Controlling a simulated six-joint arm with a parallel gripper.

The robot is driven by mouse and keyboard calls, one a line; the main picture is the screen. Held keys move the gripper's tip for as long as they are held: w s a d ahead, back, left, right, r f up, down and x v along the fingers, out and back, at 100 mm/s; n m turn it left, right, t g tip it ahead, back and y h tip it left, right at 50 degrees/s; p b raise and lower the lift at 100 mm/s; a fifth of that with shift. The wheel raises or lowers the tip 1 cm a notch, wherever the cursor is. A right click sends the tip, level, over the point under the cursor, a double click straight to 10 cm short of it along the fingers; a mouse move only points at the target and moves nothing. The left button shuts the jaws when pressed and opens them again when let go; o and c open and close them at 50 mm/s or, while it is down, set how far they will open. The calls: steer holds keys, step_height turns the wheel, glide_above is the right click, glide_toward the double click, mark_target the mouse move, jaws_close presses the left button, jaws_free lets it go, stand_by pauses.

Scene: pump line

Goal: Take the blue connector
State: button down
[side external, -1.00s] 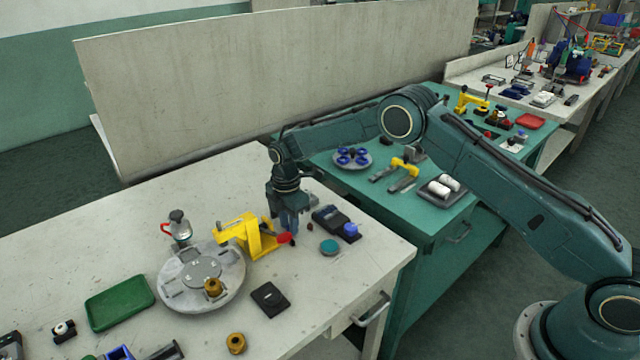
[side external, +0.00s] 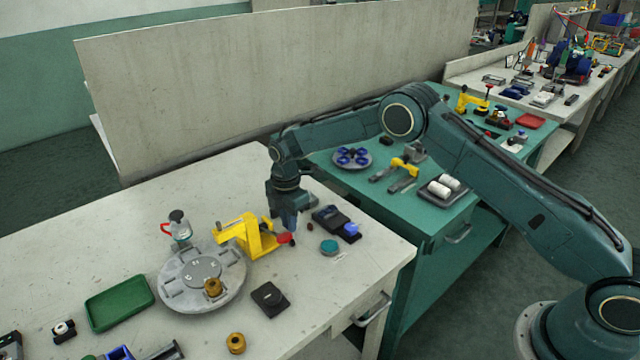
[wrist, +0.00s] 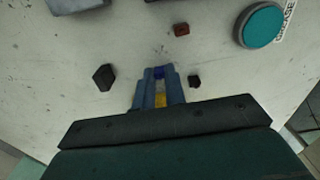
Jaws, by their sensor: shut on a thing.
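My gripper (side external: 291,232) points down over the pale bench, just right of the yellow clamp. In the wrist view its fingers (wrist: 160,78) are shut on a small blue piece, the blue connector (wrist: 159,71), which shows between the fingertips. A yellow part shows between the fingers, nearer the palm. The fingers hide most of the connector. I cannot tell whether it touches the bench.
A yellow clamp (side external: 240,235) with a red tip stands close left, beside a round grey fixture (side external: 172,290). A teal grease tin (side external: 329,247) and a dark device (side external: 331,219) lie to the right. Small dark blocks (wrist: 104,77) lie around the fingers.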

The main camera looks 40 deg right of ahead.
steer(key=shift+r, duration=0.5)
stand_by(0.5)
steer(key=shift+r, duration=2.15)
